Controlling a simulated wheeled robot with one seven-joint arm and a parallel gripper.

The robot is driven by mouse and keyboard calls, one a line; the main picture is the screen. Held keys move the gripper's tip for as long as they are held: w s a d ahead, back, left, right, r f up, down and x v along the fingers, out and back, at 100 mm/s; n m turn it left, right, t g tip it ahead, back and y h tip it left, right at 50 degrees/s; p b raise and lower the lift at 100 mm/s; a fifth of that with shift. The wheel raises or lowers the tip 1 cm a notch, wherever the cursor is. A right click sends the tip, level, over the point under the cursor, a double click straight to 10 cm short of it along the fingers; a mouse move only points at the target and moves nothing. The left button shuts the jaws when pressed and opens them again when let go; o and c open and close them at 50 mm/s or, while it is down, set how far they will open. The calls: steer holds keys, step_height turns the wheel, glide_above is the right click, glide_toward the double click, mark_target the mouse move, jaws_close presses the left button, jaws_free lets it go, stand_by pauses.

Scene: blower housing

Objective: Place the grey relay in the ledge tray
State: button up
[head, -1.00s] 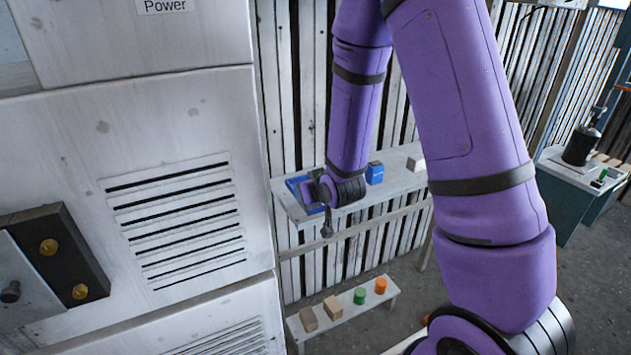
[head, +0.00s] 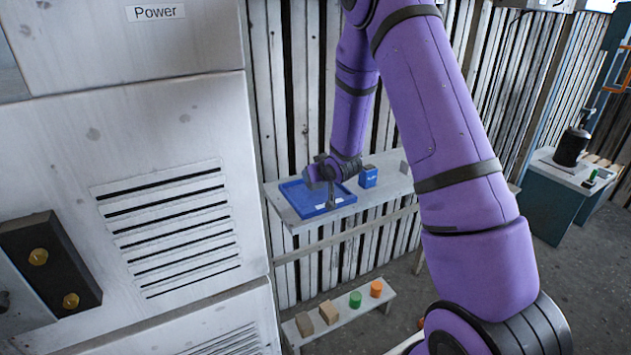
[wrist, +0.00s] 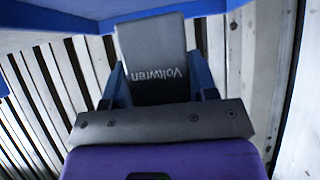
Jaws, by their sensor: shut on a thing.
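The grey relay (wrist: 152,55), with "Voltwren" lettered on it, is between the blue fingers of my gripper (wrist: 160,82) in the wrist view. My gripper is shut on it. The blue ledge tray (head: 318,212) lies on a pale wooden shelf in the head view, and its blue edge also shows along the top of the wrist view (wrist: 60,18). In the head view my gripper (head: 330,190) points down over the right part of the tray. The relay is small and dark there, and I cannot tell whether it touches the tray floor.
A low bench (head: 345,312) holds several blocks and cylinders. A large metal cabinet (head: 170,120) fills the left side. A slatted wall stands behind the shelf.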

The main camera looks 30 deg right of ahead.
steer(key=shift+f, duration=1.2)
steer(key=shift+f, duration=0.1)
steer(key=o, duration=1)
